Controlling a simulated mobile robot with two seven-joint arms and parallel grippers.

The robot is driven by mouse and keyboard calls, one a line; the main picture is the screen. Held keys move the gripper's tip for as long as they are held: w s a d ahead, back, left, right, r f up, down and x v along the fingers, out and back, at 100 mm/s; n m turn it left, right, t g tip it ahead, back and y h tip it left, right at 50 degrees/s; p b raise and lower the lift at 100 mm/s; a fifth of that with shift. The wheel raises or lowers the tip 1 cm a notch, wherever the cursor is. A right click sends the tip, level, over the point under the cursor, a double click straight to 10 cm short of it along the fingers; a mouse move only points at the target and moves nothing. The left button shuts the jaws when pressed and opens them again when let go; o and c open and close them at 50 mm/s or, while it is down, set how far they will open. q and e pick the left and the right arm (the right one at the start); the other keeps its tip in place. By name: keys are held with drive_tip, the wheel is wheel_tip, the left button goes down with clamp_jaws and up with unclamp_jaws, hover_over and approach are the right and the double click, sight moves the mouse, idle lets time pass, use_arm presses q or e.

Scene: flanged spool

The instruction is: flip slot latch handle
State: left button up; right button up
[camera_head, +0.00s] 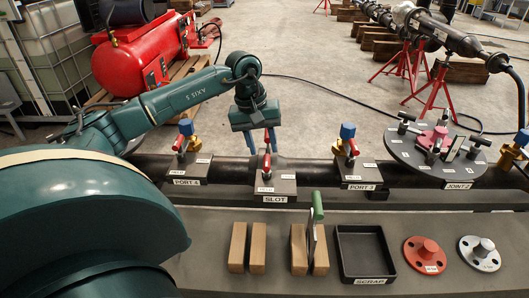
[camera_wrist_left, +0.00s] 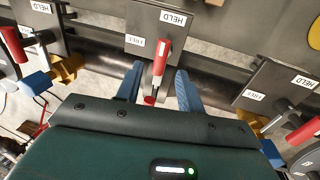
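The slot latch handle (camera_head: 267,162) is a red lever on the dark plate labelled SLOT (camera_head: 284,186), at the middle of the pipe. In the left wrist view, the red handle (camera_wrist_left: 160,62) points down the picture between my fingers, with a FREE label beside it and a HELD label above it. My left gripper (camera_head: 263,146) is above the plate, its two blue fingers on either side of the handle. In the left wrist view, the gripper (camera_wrist_left: 158,84) is open, with gaps visible beside the handle. My right gripper is not in view.
PORT 4 (camera_head: 187,181) and PORT 3 (camera_head: 360,186) latches with red handles and blue-yellow fittings flank the slot. The JOINT 2 disc (camera_head: 408,153) is at right. Wooden blocks (camera_head: 258,248), a green-handled tool (camera_head: 317,207), a SCRAP tray (camera_head: 344,252) and two flanges occupy the front bench.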

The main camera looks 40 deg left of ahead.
use_arm(q)
wheel_tip(320, 180, up, 10)
drive_tip(key=s+a, duration=0.1)
drive_tip(key=shift+a+f, duration=0.15)
drive_tip(key=shift+a, duration=0.1)
drive_tip(key=shift+s+f, duration=0.1)
